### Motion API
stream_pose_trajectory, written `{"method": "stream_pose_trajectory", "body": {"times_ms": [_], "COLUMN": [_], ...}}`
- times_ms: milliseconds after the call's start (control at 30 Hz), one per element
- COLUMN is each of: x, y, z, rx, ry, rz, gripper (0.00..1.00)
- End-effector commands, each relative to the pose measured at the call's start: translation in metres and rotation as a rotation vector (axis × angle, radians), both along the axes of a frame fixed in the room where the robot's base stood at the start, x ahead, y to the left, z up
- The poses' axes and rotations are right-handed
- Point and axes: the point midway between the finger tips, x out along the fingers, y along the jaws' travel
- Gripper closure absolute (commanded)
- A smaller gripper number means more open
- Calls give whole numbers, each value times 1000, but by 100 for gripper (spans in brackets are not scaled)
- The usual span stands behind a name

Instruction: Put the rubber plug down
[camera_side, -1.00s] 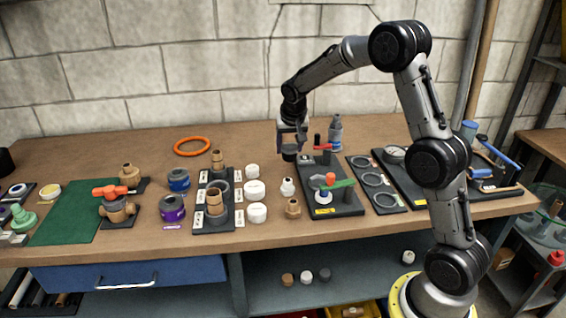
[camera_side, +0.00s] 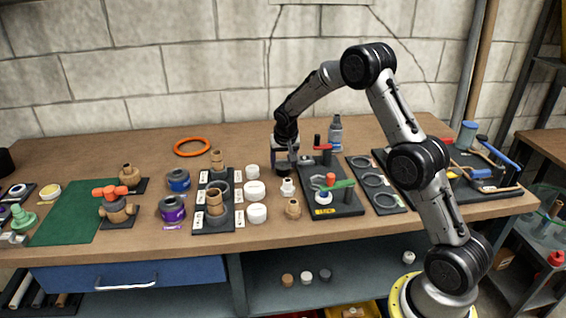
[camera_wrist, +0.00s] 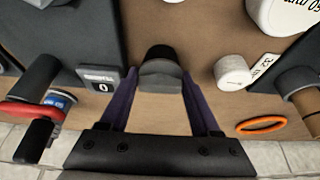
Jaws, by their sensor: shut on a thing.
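The rubber plug (camera_wrist: 160,69) is dark and shows in the wrist view between the purple fingers of my gripper (camera_wrist: 161,76). My gripper is shut on it. In the side view my gripper (camera_side: 286,168) is low over the bench, behind the white fitting and left of the black valve board. The plug is hard to make out from the side. I cannot tell whether it touches the bench top.
The black valve board (camera_side: 348,206) with red and green handles stands close on the right. A white fitting (camera_side: 287,188) and a tan fitting (camera_side: 293,208) stand in front. White caps (camera_side: 252,171) stand to the left. Behind, bare bench reaches an orange ring (camera_side: 192,146).

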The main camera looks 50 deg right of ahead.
Motion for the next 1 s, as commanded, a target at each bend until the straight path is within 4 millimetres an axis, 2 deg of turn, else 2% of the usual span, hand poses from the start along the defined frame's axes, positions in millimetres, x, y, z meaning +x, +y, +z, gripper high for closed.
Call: {"method": "stream_pose_trajectory", "body": {"times_ms": [100,133,167,567,667,1000], "x": [0,0,0,0,-3,-22], "y": [0,0,0,0,4,23], "z": [-3,-3,-3,3,14,77], "rx": [0,0,0,-1,0,-1], "ry": [-1,-2,-1,-1,-3,-3], "rz": [0,-1,0,0,1,2], "gripper": [93,31,26,24,24,24]}}
